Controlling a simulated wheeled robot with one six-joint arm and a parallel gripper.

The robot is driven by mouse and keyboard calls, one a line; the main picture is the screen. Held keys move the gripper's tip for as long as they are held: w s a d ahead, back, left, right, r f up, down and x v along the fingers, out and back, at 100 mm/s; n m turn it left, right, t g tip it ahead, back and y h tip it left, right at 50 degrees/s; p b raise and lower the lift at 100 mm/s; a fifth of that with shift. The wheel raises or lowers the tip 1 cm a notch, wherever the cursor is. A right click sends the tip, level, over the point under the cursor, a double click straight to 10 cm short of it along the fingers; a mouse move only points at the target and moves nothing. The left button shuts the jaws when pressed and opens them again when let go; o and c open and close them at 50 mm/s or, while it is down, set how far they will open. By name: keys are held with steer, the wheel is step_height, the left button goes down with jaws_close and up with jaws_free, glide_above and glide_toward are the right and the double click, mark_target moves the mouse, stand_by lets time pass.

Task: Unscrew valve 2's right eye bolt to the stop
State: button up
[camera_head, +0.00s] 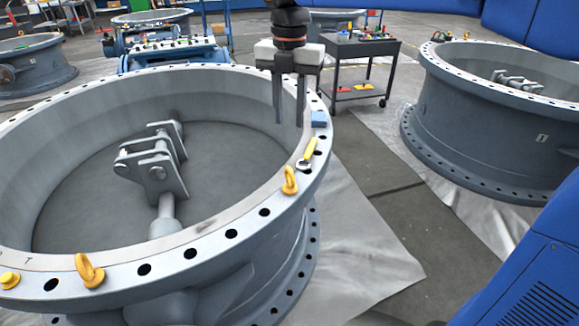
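A large grey butterfly valve (175,265) fills the left and front; I cannot read a number on it. On its flange stand two yellow eye bolts: the right eye bolt (290,182) on the right side of the rim, and a left one (89,270) at the front. Both rings are upright; how far their threads are screwed in is hidden. My gripper (289,122) points down above the far right part of the rim, beyond the right eye bolt. Its two fingers are apart with nothing visible between them. It appears clear of the eye bolt.
A yellow-handled wrench (308,152) and a blue block (319,119) lie on the rim near the right eye bolt. A yellow cap (9,280) sits front left. Another valve (500,135) marked 1 stands right. A dark cart (360,70) stands behind; floor between is open.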

mark_target(289, 170)
step_height(289, 170, down, 17)
steer(key=m, duration=2.8)
jaws_close()
